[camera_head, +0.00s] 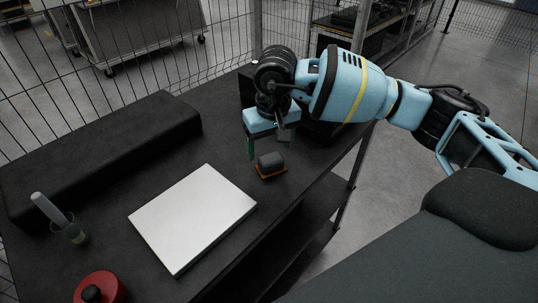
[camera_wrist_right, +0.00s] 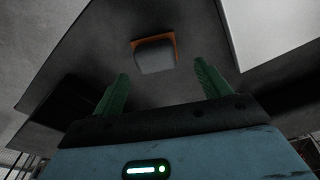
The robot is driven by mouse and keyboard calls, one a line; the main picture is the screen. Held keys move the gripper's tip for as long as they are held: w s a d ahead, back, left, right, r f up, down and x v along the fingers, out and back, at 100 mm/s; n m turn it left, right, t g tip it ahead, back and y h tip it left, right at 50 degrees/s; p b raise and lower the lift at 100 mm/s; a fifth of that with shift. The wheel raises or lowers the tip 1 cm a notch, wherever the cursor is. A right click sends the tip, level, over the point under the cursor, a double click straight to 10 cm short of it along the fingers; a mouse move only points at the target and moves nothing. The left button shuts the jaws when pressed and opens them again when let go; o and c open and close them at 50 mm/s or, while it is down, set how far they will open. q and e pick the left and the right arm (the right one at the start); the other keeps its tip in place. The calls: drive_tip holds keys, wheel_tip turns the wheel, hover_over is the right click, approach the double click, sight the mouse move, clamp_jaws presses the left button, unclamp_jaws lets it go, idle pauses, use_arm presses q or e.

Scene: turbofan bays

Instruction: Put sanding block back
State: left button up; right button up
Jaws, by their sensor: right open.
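The sanding block (camera_head: 271,163), grey on top with an orange base, rests on the dark bench top near its right edge. It also shows in the right wrist view (camera_wrist_right: 155,56), beyond the fingertips and between their lines. My right gripper (camera_head: 266,146) is just behind the block in the head view, with its green fingers pointing down. In the wrist view the fingers (camera_wrist_right: 161,80) are spread apart with nothing between them. The gripper is apart from the block. My left gripper is out of view.
A white flat panel (camera_head: 192,217) lies on the bench (camera_head: 103,216) left of the block. A long black box (camera_head: 105,150) lies along the back. A cup (camera_head: 72,235) with a handled tool and a red round container (camera_head: 100,289) stand at the left front. Wire fencing (camera_head: 225,35) stands behind.

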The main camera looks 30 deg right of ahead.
sight(271, 162)
wheel_tip(271, 162, up, 7)
drive_tip(key=shift+s, duration=0.45)
drive_tip(key=shift+f, duration=0.15)
idle(1.1)
